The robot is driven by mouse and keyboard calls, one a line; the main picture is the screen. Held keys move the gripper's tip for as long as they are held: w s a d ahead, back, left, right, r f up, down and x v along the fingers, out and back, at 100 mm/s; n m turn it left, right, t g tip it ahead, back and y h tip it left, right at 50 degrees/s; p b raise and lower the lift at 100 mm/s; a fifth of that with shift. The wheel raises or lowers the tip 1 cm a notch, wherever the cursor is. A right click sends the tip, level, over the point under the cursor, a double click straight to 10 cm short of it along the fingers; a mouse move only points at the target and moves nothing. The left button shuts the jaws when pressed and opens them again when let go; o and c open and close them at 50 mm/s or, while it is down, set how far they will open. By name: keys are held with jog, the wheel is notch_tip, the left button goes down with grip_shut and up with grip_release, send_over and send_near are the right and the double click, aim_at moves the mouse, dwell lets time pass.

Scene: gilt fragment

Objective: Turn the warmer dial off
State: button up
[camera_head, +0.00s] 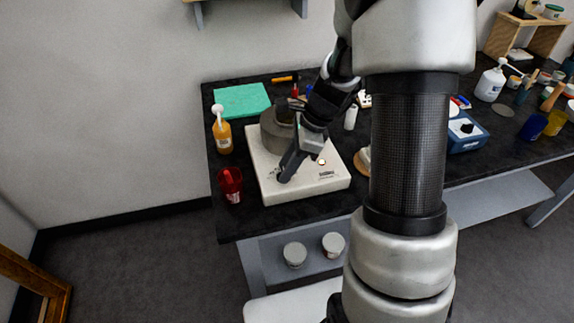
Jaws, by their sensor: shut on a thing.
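The warmer (268,188) is a white box near the left end of the black table, with a round grey pot (276,134) at its back. My gripper (284,177) reaches down over the warmer's front panel, its dark fingertips at the left part of the panel. The gripper is shut on the dial there. The fingers hide the dial, so its setting cannot be read.
An orange pump bottle (223,134) and a red cup (231,184) stand close to the warmer's left side. A green mat (241,100) lies behind. A blue device (466,133) stands to the right. My arm blocks the middle of the view.

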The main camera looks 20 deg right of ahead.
jog(key=n+p, duration=0.1)
jog(key=n, duration=0.1)
jog(key=n+g+p, duration=0.1)
jog(key=n, duration=0.1)
jog(key=shift+w+r+g, duration=0.1)
jog(key=shift+w+g, duration=0.1)
jog(key=shift+g, duration=0.1)
jog(key=n+g, duration=0.1)
jog(key=n, duration=0.1)
jog(key=n+p, duration=0.1)
jog(key=n, duration=0.1)
jog(key=shift+w+n+g, duration=0.15)
jog(key=shift+n+g, duration=0.25)
jog(key=n, duration=0.2)
jog(key=n+g+h+p, duration=0.1)
jog(key=n, duration=0.1)
jog(key=shift+w+a+h, duration=0.15)
jog(key=shift+h, duration=0.15)
jog(key=n+h+p, duration=0.1)
jog(key=n, duration=0.3)
jog(key=shift+a+n+g, duration=0.15)
jog(key=shift+n+g, duration=0.15)
jog(key=shift+g, duration=0.1)
jog(key=shift+h, duration=0.3)
jog(key=o, duration=1)
jog(key=shift+o, duration=0.2)
jog(key=v, duration=1.7)
jog(key=shift+w+p, duration=0.25)
jog(key=shift+p, duration=0.05)
